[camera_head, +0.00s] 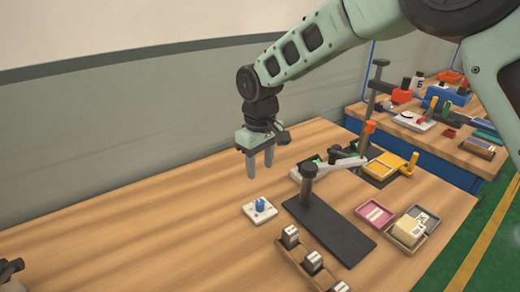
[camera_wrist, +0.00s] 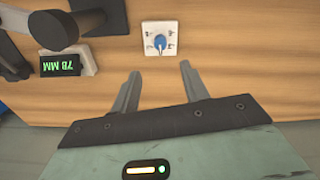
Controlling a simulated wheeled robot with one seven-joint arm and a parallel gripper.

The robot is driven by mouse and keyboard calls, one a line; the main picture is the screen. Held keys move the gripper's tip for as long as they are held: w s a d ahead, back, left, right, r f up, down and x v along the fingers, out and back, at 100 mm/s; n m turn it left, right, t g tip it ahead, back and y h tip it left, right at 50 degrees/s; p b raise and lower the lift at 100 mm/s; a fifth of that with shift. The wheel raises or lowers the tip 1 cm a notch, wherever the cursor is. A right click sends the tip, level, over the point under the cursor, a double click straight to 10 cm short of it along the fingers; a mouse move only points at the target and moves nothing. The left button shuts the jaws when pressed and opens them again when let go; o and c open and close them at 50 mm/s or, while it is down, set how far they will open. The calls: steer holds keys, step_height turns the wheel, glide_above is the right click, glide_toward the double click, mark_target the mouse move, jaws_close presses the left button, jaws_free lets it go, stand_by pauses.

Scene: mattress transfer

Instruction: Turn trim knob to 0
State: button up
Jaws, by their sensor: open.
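The trim knob (camera_head: 260,205) is a small blue knob on a white square plate (camera_head: 267,217) lying on the wooden table. In the wrist view the blue knob (camera_wrist: 159,41) sits in the middle of the plate (camera_wrist: 171,44), with small dark marks around it that are too small to read. A light pointer line shows on the knob, toward the bottom of that picture. My gripper (camera_head: 261,172) is open and empty, pointing down above the table, behind and above the knob. In the wrist view my two fingertips (camera_wrist: 160,70) are apart, with the knob beyond them.
A dark stand with a post (camera_head: 330,229) is right of the knob; a "78 MM" display (camera_wrist: 65,62) shows beside it. A wooden rack (camera_head: 290,259) with dark blocks is in front. Pink (camera_head: 375,214) and grey trays stand at right.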

step_height(320, 180, up, 5)
stand_by(0.5)
